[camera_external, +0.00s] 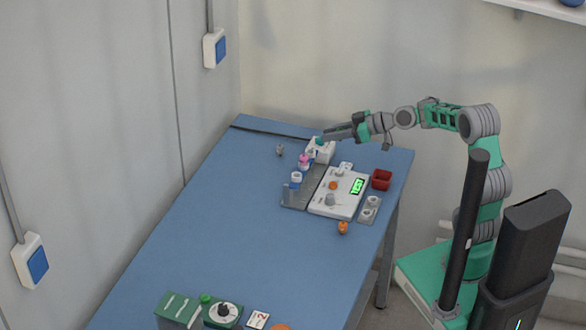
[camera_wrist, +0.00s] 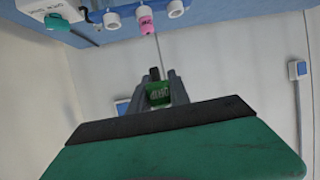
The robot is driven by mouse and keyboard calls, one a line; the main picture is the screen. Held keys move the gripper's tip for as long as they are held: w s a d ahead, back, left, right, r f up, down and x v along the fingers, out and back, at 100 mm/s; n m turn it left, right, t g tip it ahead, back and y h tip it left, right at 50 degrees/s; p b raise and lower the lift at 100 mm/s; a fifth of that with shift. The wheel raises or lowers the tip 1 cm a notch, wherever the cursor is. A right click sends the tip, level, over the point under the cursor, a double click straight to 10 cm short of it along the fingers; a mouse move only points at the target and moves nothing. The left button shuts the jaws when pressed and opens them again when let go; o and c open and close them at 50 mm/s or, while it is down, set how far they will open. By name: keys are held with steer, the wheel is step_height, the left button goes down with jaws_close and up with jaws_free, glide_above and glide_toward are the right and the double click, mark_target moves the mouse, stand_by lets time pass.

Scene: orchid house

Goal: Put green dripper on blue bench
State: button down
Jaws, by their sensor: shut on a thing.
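The blue bench (camera_external: 215,225) runs lengthwise through the middle of the external view, and its surface shows at the top of the wrist view (camera_wrist: 235,11). My gripper (camera_external: 328,137) is above the bench's far end, by a white box. In the wrist view its fingers (camera_wrist: 160,84) are shut on a small green piece with printed marks, which I take as the green dripper (camera_wrist: 158,94). The dripper is held clear of the things around it in that view. I cannot make it out in the external view.
A white box (camera_external: 321,151) with a teal knob stands by my gripper. Nearby are a grey rack (camera_external: 297,198) with capped bottles, a white meter (camera_external: 345,207) and a red pot (camera_external: 381,179). Green boxes (camera_external: 178,309) stand at the near end. The bench's middle and left are clear.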

steer(key=w+a+f+p, duration=0.3)
steer(key=w+a+f, duration=0.1)
steer(key=w+f, duration=0.8)
steer(key=shift+w+a+f, duration=0.1)
steer(key=shift+f, duration=0.05)
steer(key=shift+f, duration=0.15)
steer(key=c, duration=1.2)
jaws_free()
